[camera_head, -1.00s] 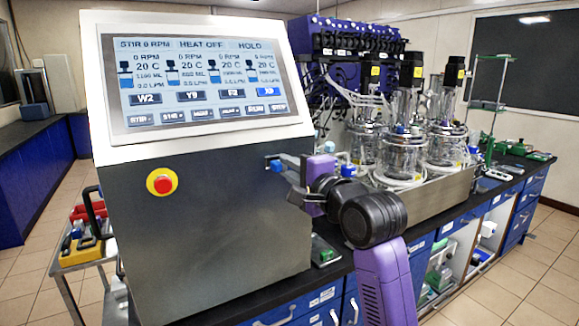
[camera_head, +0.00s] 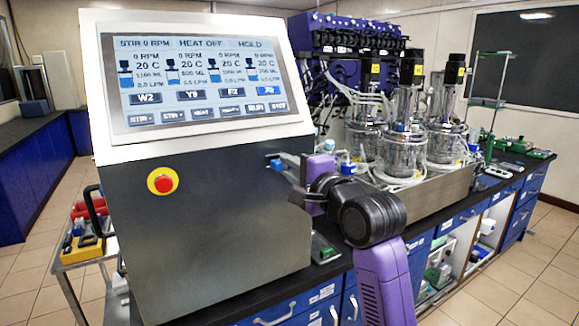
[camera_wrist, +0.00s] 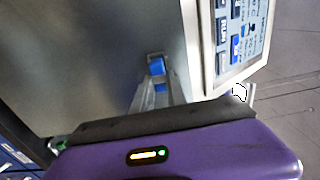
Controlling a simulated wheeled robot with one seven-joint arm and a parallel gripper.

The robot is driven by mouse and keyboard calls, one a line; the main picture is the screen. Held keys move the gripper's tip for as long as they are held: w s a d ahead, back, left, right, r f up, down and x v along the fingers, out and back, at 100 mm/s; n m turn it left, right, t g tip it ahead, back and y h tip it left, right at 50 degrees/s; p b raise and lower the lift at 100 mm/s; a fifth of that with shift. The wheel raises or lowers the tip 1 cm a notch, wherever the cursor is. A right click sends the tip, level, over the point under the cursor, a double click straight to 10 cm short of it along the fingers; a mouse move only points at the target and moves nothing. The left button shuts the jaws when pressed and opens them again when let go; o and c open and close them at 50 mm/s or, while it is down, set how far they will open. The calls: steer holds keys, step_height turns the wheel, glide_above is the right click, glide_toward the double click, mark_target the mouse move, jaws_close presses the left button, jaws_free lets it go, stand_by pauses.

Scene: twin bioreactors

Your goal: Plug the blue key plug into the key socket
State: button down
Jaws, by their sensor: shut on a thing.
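The key socket is not clearly visible; the plug and fingers cover that spot. I cannot tell whether the plug is inside it or only touching.
The console's screen (camera_head: 200,75) and red stop button (camera_head: 163,181) face forward. Glass bioreactor vessels (camera_head: 403,155) stand on the bench to the right, behind my arm. A blue pump rack (camera_head: 350,38) stands behind. A trolley (camera_head: 75,265) is at the left.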

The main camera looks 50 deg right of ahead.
steer(key=shift+p, duration=0.35)
steer(key=shift+x, duration=0.8)
stand_by(0.6)
steer(key=c, duration=1.3)
jaws_free()
steer(key=shift+c, duration=0.2)
steer(key=o, duration=0.6)
steer(key=shift+s, duration=0.1)
steer(key=v, duration=0.7)
steer(key=shift+s+a+b, duration=0.1)
steer(key=shift+s+b, duration=0.25)
steer(key=shift+b, duration=0.05)
